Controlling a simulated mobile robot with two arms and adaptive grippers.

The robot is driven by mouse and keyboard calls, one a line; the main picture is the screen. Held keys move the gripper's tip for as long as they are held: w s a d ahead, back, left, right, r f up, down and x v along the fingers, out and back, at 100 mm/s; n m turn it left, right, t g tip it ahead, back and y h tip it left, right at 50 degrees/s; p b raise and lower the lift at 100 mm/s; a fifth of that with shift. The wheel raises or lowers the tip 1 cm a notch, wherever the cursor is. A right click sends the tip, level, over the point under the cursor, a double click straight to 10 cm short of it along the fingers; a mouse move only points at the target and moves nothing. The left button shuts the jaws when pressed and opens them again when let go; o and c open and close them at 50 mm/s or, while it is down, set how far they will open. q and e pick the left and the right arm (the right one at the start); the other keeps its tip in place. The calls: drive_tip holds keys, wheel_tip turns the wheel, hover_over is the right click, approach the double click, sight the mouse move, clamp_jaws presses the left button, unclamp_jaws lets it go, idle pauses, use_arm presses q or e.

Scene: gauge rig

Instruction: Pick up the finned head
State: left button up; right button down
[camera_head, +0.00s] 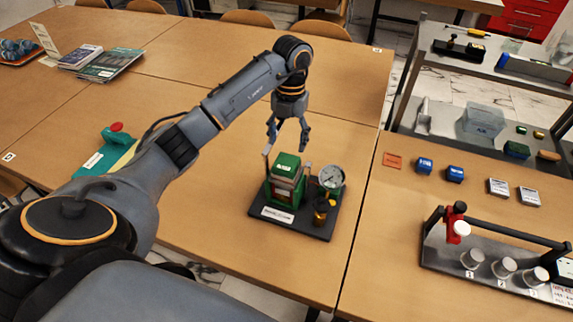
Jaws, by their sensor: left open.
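The gauge rig stands on a black base plate (318,229) on the wooden table. On it, a green block, which looks like the finned head (286,167), forms the top of a green and grey stack and has a white label. Its fins are too small to make out. A round white dial gauge (331,177) stands right of it, and a small brass-coloured part (321,215) stands in front of the gauge. My left gripper (288,143) is open and empty, fingers down, above the head and apart from it. My right gripper is not in view.
A teal and yellow device with a red knob (116,127) lies left, partly behind my left arm. On the right table are blue blocks (425,165) and a black rack with a red clamp (456,222). Books (112,64) lie far left.

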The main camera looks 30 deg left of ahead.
sight(287, 161)
use_arm(q)
wheel_tip(287, 161, down, 3)
drive_tip(key=shift+d+f+p, duration=0.1)
drive_tip(key=shift+p, duration=0.55)
drive_tip(key=f, duration=0.2)
drive_tip(key=f+p, duration=0.1)
drive_tip(key=shift+s+f, duration=0.15)
drive_tip(key=shift+s, duration=0.1)
drive_tip(key=shift+f, duration=0.2)
drive_tip(key=c, duration=1)
drive_tip(key=shift+o, duration=0.2)
drive_tip(key=shift+r, duration=0.15)
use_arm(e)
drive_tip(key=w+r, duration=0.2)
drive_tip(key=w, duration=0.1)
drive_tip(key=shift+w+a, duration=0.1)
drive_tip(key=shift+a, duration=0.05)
